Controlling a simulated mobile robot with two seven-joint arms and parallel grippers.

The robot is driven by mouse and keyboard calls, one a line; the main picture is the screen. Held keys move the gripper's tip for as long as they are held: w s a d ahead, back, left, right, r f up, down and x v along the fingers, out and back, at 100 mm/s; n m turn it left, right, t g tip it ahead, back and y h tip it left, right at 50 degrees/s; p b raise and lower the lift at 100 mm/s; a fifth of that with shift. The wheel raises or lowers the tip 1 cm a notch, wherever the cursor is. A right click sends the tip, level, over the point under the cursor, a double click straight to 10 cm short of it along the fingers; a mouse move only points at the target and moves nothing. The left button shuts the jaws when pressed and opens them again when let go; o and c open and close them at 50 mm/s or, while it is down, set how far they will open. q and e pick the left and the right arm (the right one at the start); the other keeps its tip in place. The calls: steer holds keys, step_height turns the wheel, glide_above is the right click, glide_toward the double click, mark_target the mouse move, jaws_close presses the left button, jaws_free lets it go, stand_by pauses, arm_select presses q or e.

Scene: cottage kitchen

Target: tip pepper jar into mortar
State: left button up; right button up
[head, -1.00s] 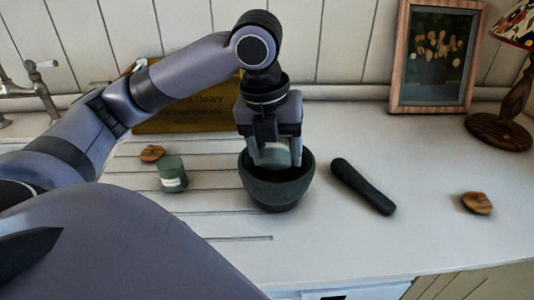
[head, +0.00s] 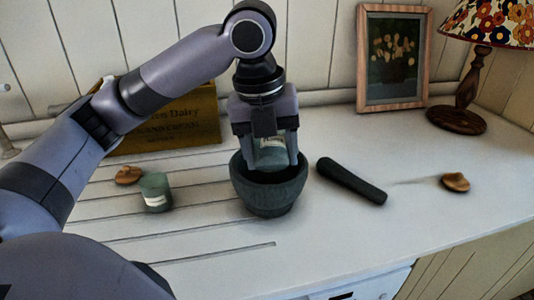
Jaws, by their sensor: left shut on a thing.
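My left gripper (head: 270,150) is shut on a green jar with a pale label (head: 272,152). It holds the jar over the opening of the dark stone mortar (head: 268,194). The jar's lower part is hidden by the mortar's rim or the fingers, and I cannot tell whether anything is coming out. A second green jar with a white label (head: 155,192) stands on the counter to the left of the mortar. I cannot read either label. My right gripper is not in view.
A dark pestle (head: 350,181) lies right of the mortar. One wooden lid (head: 128,175) lies behind the standing jar, another (head: 455,182) at the right. The front counter is clear.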

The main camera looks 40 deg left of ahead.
arm_select(q)
steer(key=shift+f+g, duration=0.1)
steer(key=shift+g, duration=0.2)
steer(key=shift+w+f+g+h+b, duration=0.1)
steer(key=shift+f+g+h+b, duration=0.05)
steer(key=shift+g+h+b, duration=0.5)
steer(key=shift+w+f+g+h+b, duration=0.1)
steer(key=shift+f+g+h+b, duration=0.15)
steer(key=shift+g+h, duration=0.35)
steer(key=shift+w+a+f+g+h+b, duration=0.1)
steer(key=shift+a+f+g+h+b, duration=0.1)
steer(key=shift+g+h+b, duration=0.45)
steer(key=shift+r+p, duration=0.25)
steer(key=shift+p, duration=0.3)
steer(key=shift+g+h+p, duration=0.3)
steer(key=shift+p, duration=0.25)
